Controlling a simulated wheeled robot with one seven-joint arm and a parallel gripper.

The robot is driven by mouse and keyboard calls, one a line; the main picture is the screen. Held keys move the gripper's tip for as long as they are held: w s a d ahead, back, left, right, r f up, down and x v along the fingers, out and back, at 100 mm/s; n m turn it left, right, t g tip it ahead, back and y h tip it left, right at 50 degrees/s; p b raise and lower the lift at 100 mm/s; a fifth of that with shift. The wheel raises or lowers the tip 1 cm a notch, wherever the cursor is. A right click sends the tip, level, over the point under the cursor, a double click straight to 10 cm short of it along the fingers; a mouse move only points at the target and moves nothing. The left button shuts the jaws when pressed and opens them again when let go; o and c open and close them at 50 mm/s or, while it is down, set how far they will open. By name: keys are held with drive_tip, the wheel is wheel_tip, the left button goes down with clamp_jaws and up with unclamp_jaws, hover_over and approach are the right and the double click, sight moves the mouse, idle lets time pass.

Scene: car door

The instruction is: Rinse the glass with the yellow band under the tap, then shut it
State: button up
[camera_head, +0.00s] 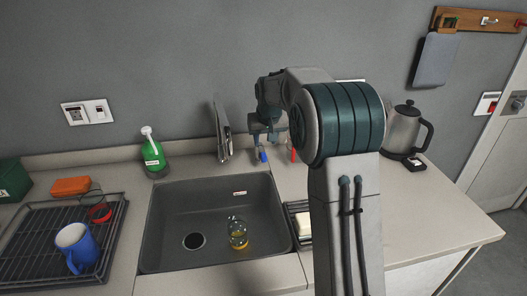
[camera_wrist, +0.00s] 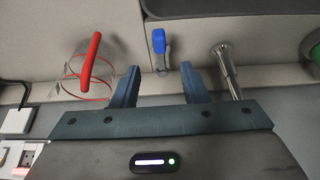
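The glass with the yellow band (camera_head: 238,233) is in the grey sink (camera_head: 165,215), right of the drain. It looks upright, and no water stream is visible. Behind the sink stands the grey tap spout (camera_head: 223,132); metal that seems to be the spout shows in the wrist view (camera_wrist: 227,68). A blue-tipped lever (camera_head: 263,156) and a red lever (camera_head: 292,151) stand to its right. My gripper (camera_head: 264,136) is open and empty above the blue lever. In the wrist view, the blue lever (camera_wrist: 159,42) appears between and beyond the fingertips (camera_wrist: 160,75); the red lever (camera_wrist: 91,58) is left of them.
A drying rack (camera_head: 115,235) with a blue mug (camera_head: 76,246) and a red-banded item is left of the sink. A green bottle (camera_head: 153,157) stands behind the sink. A small rack (camera_head: 291,208) is at the sink's right, partly hidden by my arm. A kettle (camera_head: 402,130) stands farther right.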

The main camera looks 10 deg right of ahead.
sight(264, 154)
drive_tip(key=p+x, duration=0.1)
drive_tip(key=x, duration=0.7)
drive_tip(key=shift+w+f, duration=0.1)
drive_tip(key=shift+f, duration=0.05)
drive_tip(key=shift+d, duration=0.1)
clamp_jaws()
